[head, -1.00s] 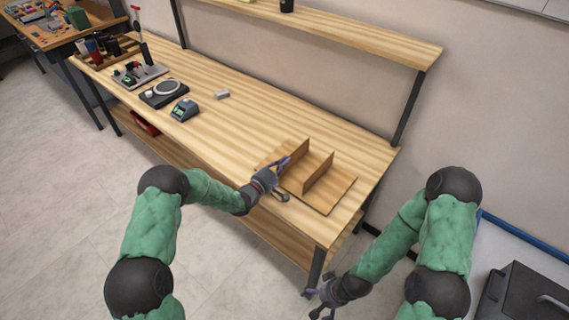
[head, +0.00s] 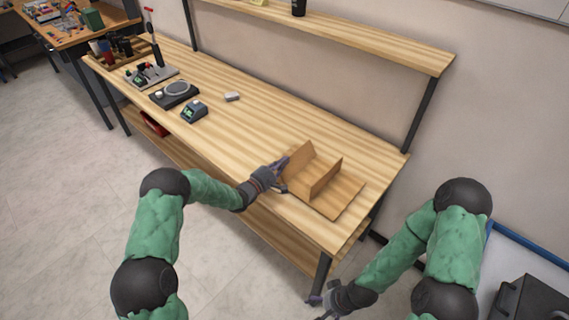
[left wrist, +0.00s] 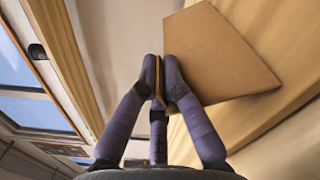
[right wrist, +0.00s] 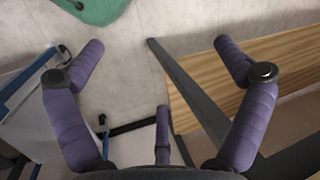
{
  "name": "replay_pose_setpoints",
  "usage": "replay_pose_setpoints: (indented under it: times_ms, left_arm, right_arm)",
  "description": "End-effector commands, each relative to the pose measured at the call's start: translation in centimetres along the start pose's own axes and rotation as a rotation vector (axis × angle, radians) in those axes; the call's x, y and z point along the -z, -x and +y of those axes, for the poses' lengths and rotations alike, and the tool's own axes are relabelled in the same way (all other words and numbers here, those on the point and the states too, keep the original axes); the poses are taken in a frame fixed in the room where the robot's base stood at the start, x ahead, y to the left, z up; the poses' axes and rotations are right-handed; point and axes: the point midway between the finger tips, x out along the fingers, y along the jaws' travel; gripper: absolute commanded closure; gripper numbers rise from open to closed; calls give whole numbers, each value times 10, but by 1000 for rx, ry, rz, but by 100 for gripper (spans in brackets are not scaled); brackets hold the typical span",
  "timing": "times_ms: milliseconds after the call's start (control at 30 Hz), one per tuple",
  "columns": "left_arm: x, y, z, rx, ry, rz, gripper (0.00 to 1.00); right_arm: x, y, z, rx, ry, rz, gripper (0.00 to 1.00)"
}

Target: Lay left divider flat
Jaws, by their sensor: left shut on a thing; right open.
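The left divider (head: 296,160) is a thin brown panel at the left end of a flat wooden base board (head: 345,198). It leans to the left, neither upright nor flat. A second divider (head: 324,178) stands upright on the board to its right. My left gripper (head: 280,171) is shut on the left divider's near edge. In the left wrist view, the left fingers (left wrist: 161,75) pinch a thin brown edge beside a broad tan panel (left wrist: 220,60). My right gripper (head: 322,305) is open and empty, low beside the table's near right leg; its spread fingers (right wrist: 165,65) show in the right wrist view.
The wooden table (head: 240,135) is clear to the left of the dividers. A small grey block (head: 232,97), a green-screened device (head: 193,111) and a round-plated scale (head: 176,93) stand further left. A raised shelf (head: 350,40) runs along the back.

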Motion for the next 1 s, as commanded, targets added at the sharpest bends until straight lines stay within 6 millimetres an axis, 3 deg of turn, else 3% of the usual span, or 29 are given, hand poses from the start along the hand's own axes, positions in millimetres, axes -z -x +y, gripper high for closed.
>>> replay_pose_setpoints:
  times_ms: [33,467,667,833,1000]
  left_arm:
    - [0,2,-14,23,21,2,100]
    - [0,2,-14,23,29,0,100]
    - [-1,2,-14,23,28,-1,100]
    - [-1,2,-14,23,28,-1,100]
    - [-1,2,-14,23,28,-1,100]
  right_arm:
    - [0,0,0,0,0,0,0]
    - [0,0,0,0,0,0,0]
    - [8,4,-1,-8,-56,4,54]
    - [37,23,-13,-23,-294,8,100]
    - [72,58,-45,0,-661,-3,100]
